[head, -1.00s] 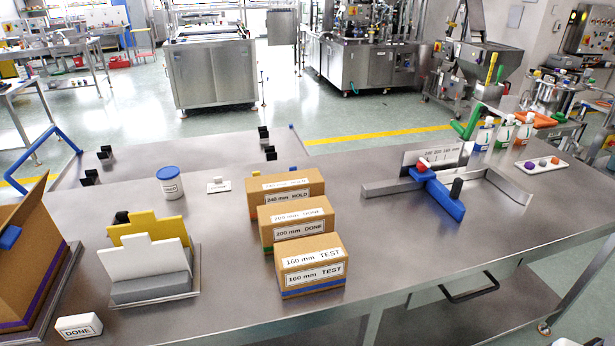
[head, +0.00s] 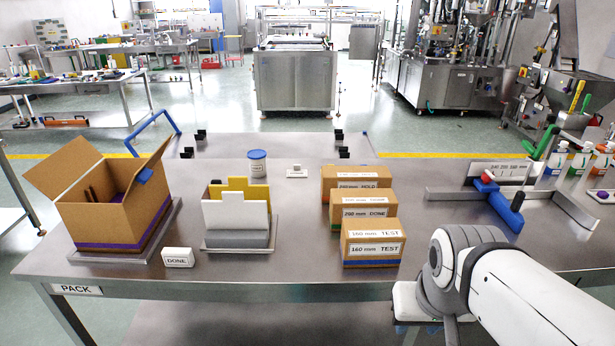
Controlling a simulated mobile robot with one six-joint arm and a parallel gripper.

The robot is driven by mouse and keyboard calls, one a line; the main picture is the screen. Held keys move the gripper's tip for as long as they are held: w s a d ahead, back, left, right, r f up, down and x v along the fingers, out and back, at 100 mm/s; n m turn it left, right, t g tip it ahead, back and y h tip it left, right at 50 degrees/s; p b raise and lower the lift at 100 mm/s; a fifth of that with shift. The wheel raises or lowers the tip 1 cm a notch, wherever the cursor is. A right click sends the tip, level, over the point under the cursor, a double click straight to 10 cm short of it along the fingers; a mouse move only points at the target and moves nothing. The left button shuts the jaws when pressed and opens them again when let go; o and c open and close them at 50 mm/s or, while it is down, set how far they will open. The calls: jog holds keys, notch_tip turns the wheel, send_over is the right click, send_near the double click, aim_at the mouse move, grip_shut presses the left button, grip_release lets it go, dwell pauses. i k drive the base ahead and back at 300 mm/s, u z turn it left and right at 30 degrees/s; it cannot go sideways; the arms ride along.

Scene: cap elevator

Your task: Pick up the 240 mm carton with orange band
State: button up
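The 240 mm carton (head: 343,177) is a brown box with white labels, the farthest in a row of three cartons on the steel table. The 200 mm carton (head: 343,214) and the 160 mm carton (head: 347,254) stand in front of it and hide most of its front and lower side. Its band is barely visible. My arm reaches in from the lower right. A white block at its wrist end, apparently my gripper (head: 412,316), hangs near the table's front edge, apart from the cartons. Its fingers cannot be made out clearly.
An open box (head: 108,212) with a purple band stands on a tray at left. A rack with yellow and white plates (head: 236,215), a DONE block (head: 178,257) and a blue-lidded jar (head: 257,164) are between. A blue-handled fixture (head: 500,208) is right of the cartons.

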aim_at(332, 176)
jog(key=u, duration=0.1)
jog(key=i, duration=1)
jog(key=u, duration=0.05)
